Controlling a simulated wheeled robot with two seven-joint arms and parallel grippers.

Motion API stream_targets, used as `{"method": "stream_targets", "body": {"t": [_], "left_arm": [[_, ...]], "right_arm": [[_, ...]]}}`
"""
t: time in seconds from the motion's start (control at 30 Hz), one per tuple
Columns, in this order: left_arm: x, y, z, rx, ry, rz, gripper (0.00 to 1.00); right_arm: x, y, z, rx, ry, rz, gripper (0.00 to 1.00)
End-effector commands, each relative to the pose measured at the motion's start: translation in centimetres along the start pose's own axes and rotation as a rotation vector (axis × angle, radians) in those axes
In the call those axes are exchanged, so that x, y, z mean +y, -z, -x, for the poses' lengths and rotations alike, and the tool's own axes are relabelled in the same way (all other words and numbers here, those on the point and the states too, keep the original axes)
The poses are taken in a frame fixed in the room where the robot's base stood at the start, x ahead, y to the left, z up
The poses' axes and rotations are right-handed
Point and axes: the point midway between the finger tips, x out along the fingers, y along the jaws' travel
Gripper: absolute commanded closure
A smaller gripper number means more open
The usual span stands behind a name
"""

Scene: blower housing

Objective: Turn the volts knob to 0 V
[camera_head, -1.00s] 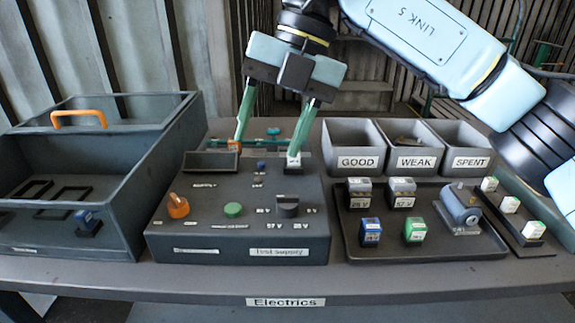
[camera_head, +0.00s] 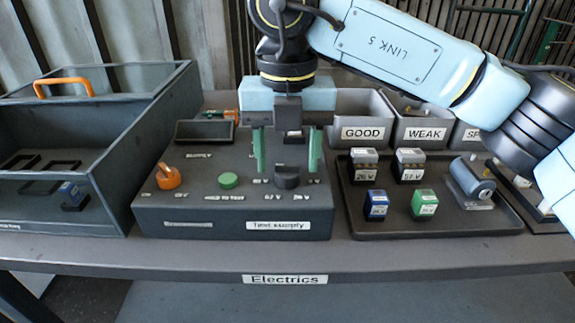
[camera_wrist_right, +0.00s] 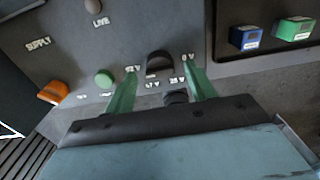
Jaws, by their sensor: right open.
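The volts knob (camera_head: 287,178) is the black knob at the front right of the grey Test supply box (camera_head: 190,222). In the right wrist view the knob (camera_wrist_right: 160,65) has small voltage labels around it, and one by the right finger looks like 0 V (camera_wrist_right: 188,57). Its exact pointing direction is hard to read. My right gripper (camera_head: 287,168) points down over the knob, open, with one green finger on each side. In the wrist view the fingers (camera_wrist_right: 161,74) straddle the knob with gaps; contact does not show. My left gripper is not in view.
An orange knob (camera_head: 168,176) and a green button (camera_head: 229,181) sit left on the same box. A dark tray (camera_head: 385,232) with blocks stands to the right, bins (camera_head: 362,104) behind it. A grey case (camera_head: 110,190) with an orange handle stands at the left.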

Motion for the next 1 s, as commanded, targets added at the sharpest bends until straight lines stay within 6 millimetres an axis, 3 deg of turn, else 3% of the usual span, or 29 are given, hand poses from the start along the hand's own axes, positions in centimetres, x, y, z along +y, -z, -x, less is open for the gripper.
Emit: {"method": "stream_targets", "body": {"t": [0.13, 0.43, 0.8, 1.0], "left_arm": [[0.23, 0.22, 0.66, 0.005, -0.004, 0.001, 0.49], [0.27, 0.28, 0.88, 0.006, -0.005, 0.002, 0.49], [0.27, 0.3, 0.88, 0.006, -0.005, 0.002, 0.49], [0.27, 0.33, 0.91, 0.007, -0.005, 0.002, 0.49]], "right_arm": [[-0.03, -0.01, -1.07, 0.0, 0.0, -0.001, 0.45], [-0.02, 0.0, -1.2, -0.001, 0.0, 0.0, 0.45], [-0.01, 0.0, -1.18, 0.0, 0.0, 0.0, 0.89], [-0.02, 0.0, -1.16, 0.0, 0.0, 0.014, 0.9]]}}
